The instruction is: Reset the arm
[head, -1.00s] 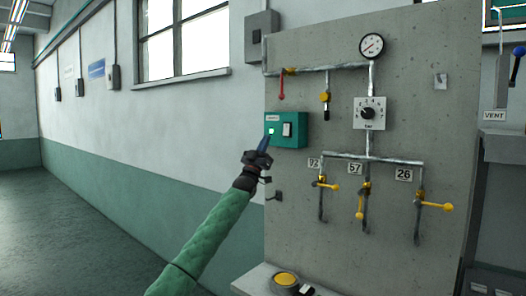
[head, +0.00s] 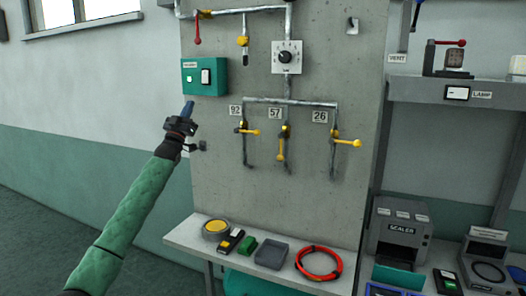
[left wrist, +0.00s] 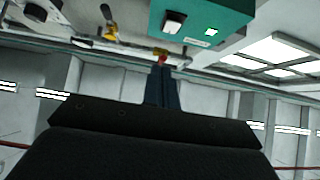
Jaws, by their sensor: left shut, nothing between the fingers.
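My left gripper (head: 188,108) is shut and empty, in front of the concrete panel's left edge, just below the teal switch box (head: 218,88). My left arm in its green sleeve reaches up from the lower left. In the left wrist view the shut fingers (left wrist: 162,88) point toward the wall pipes, with the teal box (left wrist: 235,12) above and to the right of them. The box carries a lit green-white button (left wrist: 212,31) and a white rocker switch (left wrist: 173,22). I see no contact between the fingers and the box. My right gripper is not in view.
The panel (head: 230,180) bears a dial (head: 286,57) and yellow-handled valves tagged 92, 57 and 26. A shelf (head: 190,237) below holds a red cable coil (head: 318,263) and a grey tray (head: 271,254). A scaler (head: 400,232) stands at right. Open floor lies at left.

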